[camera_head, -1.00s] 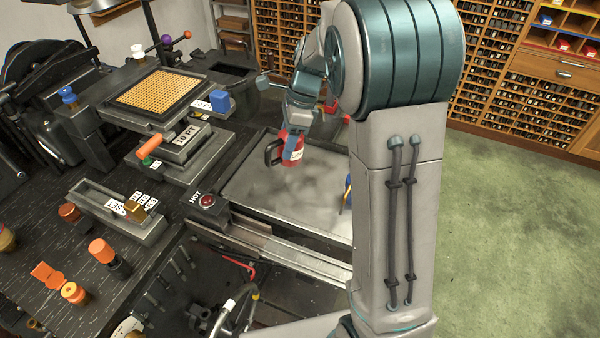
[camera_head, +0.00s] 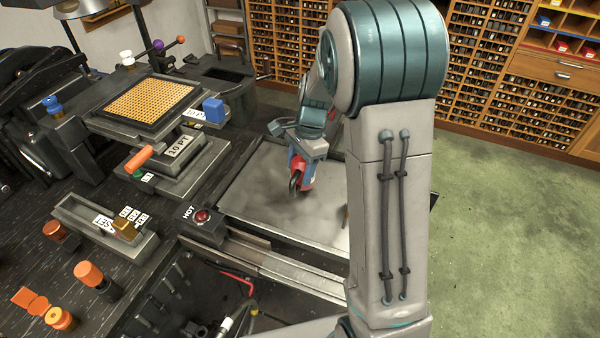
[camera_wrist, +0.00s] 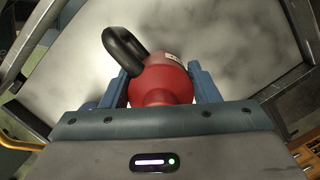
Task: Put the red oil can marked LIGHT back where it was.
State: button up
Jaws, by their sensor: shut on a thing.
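The red oil can (camera_head: 302,178) with a black handle is in my gripper (camera_head: 305,165), over the grey metal tray (camera_head: 250,200) in the middle of the head view. In the wrist view the red can (camera_wrist: 160,80) sits between the two blue fingers of my gripper (camera_wrist: 162,88), which is shut on it. Its black handle (camera_wrist: 122,45) points to the upper left. A small part of a white label shows at its top edge, too small to read. Whether the can touches the tray surface cannot be told.
A box with a red HOT button (camera_head: 202,216) stands at the tray's left front corner. My arm hides the tray's right part. Much of the visible tray is bare.

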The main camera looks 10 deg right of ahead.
jog(key=shift+d+x, duration=0.2)
jog(key=shift+x, duration=1)
jog(key=shift+w, duration=0.15)
jog(key=o, duration=1.6)
jog(key=shift+f, duration=0.1)
jog(key=shift+c, duration=0.2)
